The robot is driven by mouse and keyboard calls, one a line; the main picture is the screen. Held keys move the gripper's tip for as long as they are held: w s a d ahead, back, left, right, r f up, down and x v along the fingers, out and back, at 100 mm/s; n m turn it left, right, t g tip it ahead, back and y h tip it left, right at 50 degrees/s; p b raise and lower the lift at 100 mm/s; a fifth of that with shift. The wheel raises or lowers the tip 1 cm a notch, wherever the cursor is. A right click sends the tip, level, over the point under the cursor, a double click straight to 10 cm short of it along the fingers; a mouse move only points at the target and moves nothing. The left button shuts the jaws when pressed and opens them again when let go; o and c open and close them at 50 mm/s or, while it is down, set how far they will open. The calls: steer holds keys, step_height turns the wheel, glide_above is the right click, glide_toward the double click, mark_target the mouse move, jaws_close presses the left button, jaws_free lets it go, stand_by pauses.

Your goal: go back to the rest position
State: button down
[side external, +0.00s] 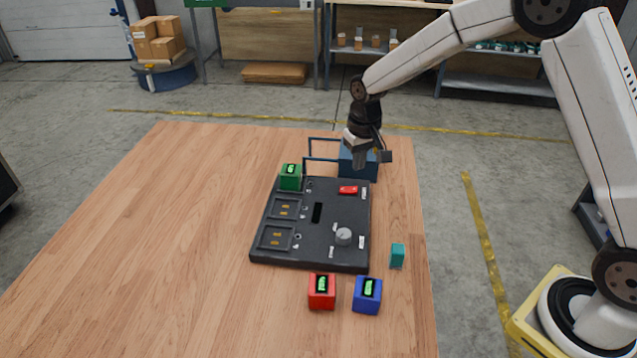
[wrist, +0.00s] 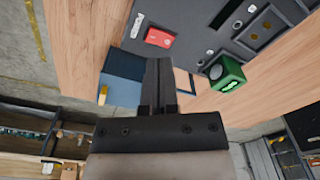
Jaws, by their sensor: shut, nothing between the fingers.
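My gripper (side external: 359,160) is at the far right part of the table, in front of a blue box (side external: 372,171), and hides part of it. In the wrist view, my gripper's fingers (wrist: 158,62) are together with nothing between them. The blue box (wrist: 122,75) shows beside the fingers there. I cannot tell how high the fingertips are above the box.
A dark panel (side external: 325,255) lies nearby, with a red part (side external: 348,189) and a grey knob (side external: 343,236). A green cube (side external: 290,182) sits at its far left corner. The table's left is clear.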

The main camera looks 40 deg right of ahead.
steer(key=s+r+n+t, duration=0.1)
steer(key=s+n+t, duration=0.1)
steer(key=s, duration=1.9)
steer(key=shift+a+r, duration=0.3)
steer(key=shift+r, duration=0.1)
